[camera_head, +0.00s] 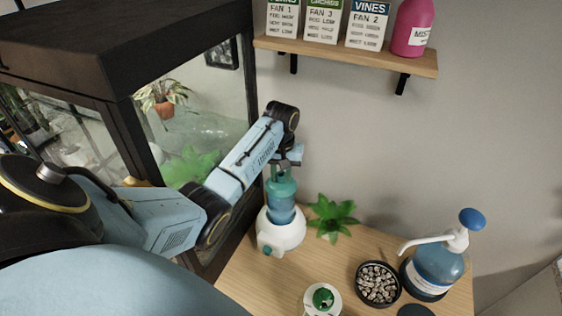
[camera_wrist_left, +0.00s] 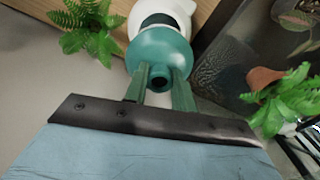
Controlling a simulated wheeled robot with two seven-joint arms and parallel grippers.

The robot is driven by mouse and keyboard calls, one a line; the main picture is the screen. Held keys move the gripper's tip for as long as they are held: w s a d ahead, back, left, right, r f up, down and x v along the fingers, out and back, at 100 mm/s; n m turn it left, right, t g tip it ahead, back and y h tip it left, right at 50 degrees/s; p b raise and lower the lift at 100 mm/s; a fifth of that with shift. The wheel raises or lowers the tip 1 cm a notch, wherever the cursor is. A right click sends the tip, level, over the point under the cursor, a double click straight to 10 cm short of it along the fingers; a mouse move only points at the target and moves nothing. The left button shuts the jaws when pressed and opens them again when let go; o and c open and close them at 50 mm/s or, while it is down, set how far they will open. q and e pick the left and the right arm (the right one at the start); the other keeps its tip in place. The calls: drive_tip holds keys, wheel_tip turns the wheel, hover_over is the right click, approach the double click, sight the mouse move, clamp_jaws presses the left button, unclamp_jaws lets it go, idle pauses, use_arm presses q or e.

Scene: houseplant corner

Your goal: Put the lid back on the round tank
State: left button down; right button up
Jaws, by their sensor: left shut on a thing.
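The round tank (camera_head: 280,213) is blue and stands upright on a white rounded base (camera_head: 279,236) at the left side of the wooden table. The teal lid (camera_head: 281,187) is at the top of the tank, over its mouth; I cannot tell whether it is fully seated. My left gripper (camera_head: 281,167) comes down from above and is shut on the lid's knob. In the left wrist view, the green fingers (camera_wrist_left: 161,88) are on either side of the knob of the lid (camera_wrist_left: 160,50), with the white base (camera_wrist_left: 180,8) behind. My right gripper is not in view.
A glass terrarium (camera_head: 196,110) stands close on the left. A leafy plant (camera_head: 332,216) is right of the tank. A pebble dish (camera_head: 377,284), a pump bottle (camera_head: 438,268) and a green-topped white item (camera_head: 322,299) stand on the table (camera_head: 250,284). A shelf (camera_head: 345,54) hangs above.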

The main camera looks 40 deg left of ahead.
use_arm(q)
drive_tip(key=shift+p, duration=0.3)
idle(0.4)
drive_tip(key=shift+f, duration=0.2)
idle(1.4)
drive_tip(key=c, duration=0.6)
unclamp_jaws()
drive_tip(key=shift+r, duration=3.55)
clamp_jaws()
